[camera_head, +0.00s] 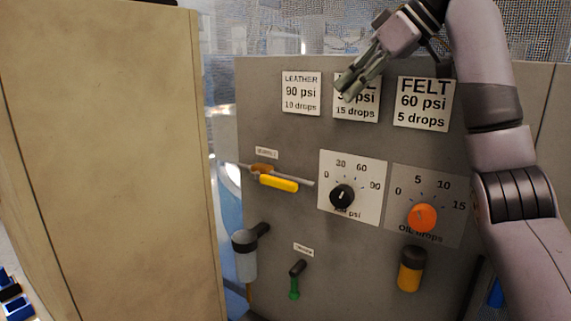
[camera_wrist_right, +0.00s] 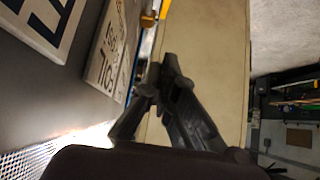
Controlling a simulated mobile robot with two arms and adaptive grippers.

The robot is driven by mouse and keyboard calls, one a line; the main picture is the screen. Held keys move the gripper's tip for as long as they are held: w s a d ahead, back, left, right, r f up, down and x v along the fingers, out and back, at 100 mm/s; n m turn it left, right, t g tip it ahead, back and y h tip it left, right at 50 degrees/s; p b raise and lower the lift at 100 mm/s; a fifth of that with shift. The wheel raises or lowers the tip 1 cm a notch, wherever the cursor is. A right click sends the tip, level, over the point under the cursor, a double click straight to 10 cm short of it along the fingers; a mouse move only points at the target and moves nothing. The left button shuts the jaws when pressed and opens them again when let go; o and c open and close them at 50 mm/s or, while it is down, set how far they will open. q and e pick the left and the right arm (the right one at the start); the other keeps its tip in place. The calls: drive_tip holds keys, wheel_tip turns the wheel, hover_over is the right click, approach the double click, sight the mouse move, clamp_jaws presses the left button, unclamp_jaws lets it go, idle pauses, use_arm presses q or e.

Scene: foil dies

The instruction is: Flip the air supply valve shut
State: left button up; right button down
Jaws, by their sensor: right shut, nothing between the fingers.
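The air supply valve shows in the head view as a yellow lever (camera_head: 278,183) on a thin pipe with a brass body (camera_head: 262,168), under a small label (camera_head: 266,153) too blurred to read surely. The lever lies roughly along the pipe. My right gripper (camera_head: 345,92) is shut and empty, in front of the middle placard, above and right of the lever and apart from it. Its fingers also show in the wrist view (camera_wrist_right: 158,78), beside the placards. A yellow bit (camera_wrist_right: 165,8) at that view's top edge may be the lever. My left gripper is out of view.
A tall tan cabinet (camera_head: 105,150) stands left of the panel, with a narrow gap between.

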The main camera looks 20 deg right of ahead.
drive_tip(key=p+x, duration=0.1)
drive_tip(key=x, duration=0.5)
drive_tip(key=shift+w+a+f, duration=0.1)
drive_tip(key=shift+w+a, duration=0.1)
drive_tip(key=shift+w, duration=0.15)
drive_tip(key=p, duration=0.4)
hover_over(285, 180)
wheel_tip(285, 180, down, 9)
drive_tip(key=shift+s+d+r, duration=0.1)
drive_tip(key=shift+s+d, duration=0.05)
drive_tip(key=f, duration=0.1)
drive_tip(key=f+p, duration=0.1)
drive_tip(key=f, duration=0.1)
drive_tip(key=shift+w+a+f+p, duration=0.2)
drive_tip(key=shift+w+f+p, duration=0.05)
drive_tip(key=shift+p, duration=0.1)
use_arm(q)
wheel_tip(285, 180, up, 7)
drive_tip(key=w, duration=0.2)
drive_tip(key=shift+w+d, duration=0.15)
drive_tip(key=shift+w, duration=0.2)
use_arm(e)
drive_tip(key=shift+s+d+f, duration=0.1)
drive_tip(key=shift+d+f, duration=0.05)
drive_tip(key=shift+f, duration=0.45)
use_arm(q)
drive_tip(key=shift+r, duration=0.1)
use_arm(e)
drive_tip(key=shift+f, duration=0.1)
